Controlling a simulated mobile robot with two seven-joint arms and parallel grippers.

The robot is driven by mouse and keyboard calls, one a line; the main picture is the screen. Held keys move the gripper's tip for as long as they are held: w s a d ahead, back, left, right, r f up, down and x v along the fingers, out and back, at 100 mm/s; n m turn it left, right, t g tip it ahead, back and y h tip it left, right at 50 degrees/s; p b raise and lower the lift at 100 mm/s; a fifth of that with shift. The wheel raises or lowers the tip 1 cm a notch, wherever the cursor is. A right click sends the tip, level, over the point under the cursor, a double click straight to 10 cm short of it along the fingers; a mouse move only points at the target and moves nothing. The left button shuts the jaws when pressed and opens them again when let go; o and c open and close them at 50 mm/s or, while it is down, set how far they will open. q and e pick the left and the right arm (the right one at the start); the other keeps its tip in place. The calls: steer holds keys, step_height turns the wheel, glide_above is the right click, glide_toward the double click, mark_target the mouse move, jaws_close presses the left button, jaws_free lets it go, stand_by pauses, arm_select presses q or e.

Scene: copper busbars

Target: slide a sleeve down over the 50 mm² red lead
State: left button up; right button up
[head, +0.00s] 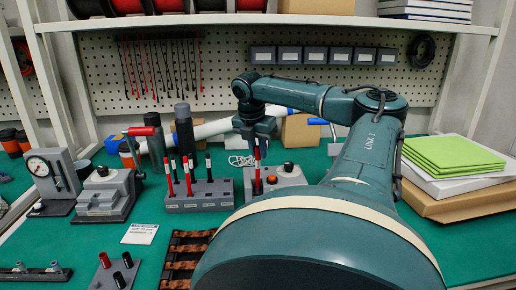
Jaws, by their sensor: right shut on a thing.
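My right gripper (257,148) points down above the grey unit with a black knob (288,167). It is shut on a slim upright piece, dark above and red below (257,184); whether this is a lead, a sleeve or both I cannot tell. Left of it, a grey rack (198,201) holds several upright leads, among them red ones (188,178) and a black one (208,166), some with white bands. Their sizes are unreadable. A grey block (105,276) at the front left bears short red and black cylinders, possibly sleeves. My left gripper is out of view.
A dial gauge (40,170) and a grey press with a red handle (105,195) stand at left. Dark cylinders (184,135) rise behind the rack. Copper pieces lie in a dark tray (176,283). Green folders (452,152) lie at right. My right arm hides the centre front.

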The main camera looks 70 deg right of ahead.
steer(key=shift+a+f, duration=0.1)
stand_by(0.3)
steer(key=o, duration=0.7)
steer(key=shift+p, duration=0.3)
steer(key=shift+r+p, duration=1.5)
steer(key=shift+p, duration=0.45)
